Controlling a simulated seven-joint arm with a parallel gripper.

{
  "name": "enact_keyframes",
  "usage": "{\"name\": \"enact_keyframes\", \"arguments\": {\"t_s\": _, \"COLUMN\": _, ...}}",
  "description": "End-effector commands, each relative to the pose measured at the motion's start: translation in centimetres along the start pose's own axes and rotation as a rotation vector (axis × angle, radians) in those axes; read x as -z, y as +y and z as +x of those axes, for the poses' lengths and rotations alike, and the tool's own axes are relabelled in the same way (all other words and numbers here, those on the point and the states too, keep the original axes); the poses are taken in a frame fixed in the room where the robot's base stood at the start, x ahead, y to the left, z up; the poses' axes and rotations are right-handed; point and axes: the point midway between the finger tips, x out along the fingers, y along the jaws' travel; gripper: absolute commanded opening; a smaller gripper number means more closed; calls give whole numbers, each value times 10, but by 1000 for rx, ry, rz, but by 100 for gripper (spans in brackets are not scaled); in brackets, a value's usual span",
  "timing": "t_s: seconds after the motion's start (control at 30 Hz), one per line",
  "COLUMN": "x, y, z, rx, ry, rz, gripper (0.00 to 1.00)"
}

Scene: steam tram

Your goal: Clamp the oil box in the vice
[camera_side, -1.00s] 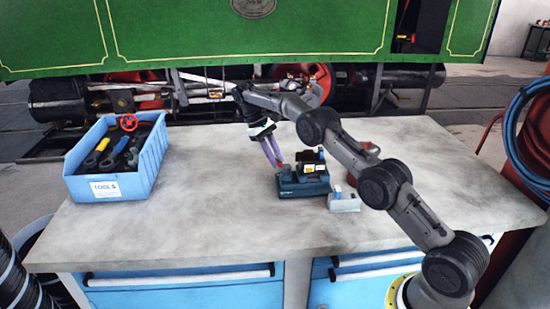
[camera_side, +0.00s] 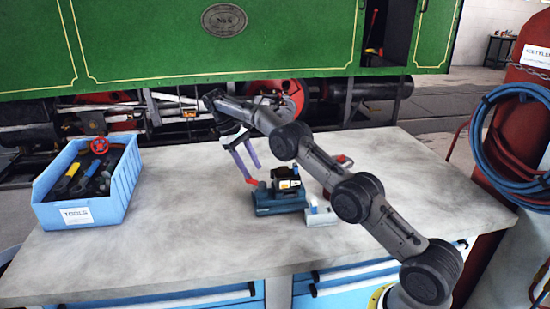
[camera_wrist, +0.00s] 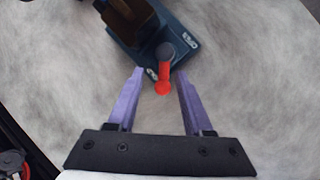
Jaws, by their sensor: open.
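The teal vice (camera_side: 279,206) stands on the workbench, right of my gripper in the side view. A dark box with a pale label, apparently the oil box (camera_side: 287,182), sits at the vice's jaws; I cannot tell whether they grip it. In the wrist view, the vice (camera_wrist: 172,22) is at the top and the dark brown box (camera_wrist: 128,18) is partly cut off. The vice's red-ended handle (camera_wrist: 163,80) points toward my gripper (camera_wrist: 158,75). My gripper is open, its two purple fingers on either side of the handle's red end, with gaps visible on both sides.
A blue tools box (camera_side: 88,214) with several tools stands at the left of the bench. A small pale grey block (camera_side: 320,217) is right of the vice. A red item (camera_side: 344,160) lies behind my arm. The bench (camera_side: 190,215) between tools box and vice is clear.

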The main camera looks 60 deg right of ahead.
Motion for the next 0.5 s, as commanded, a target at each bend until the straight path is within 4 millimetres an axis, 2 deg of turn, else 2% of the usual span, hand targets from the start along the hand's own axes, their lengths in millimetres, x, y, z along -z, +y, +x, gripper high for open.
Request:
{"name": "enact_keyframes", "arguments": {"t_s": 0.27, "x": -22, "y": -1, "z": -11, "rx": 1, "ry": -1, "rz": -2, "gripper": 51}}
{"name": "enact_keyframes", "arguments": {"t_s": 0.5, "x": -54, "y": 0, "z": -30, "rx": 1, "ry": 1, "rz": -1, "gripper": 51}}
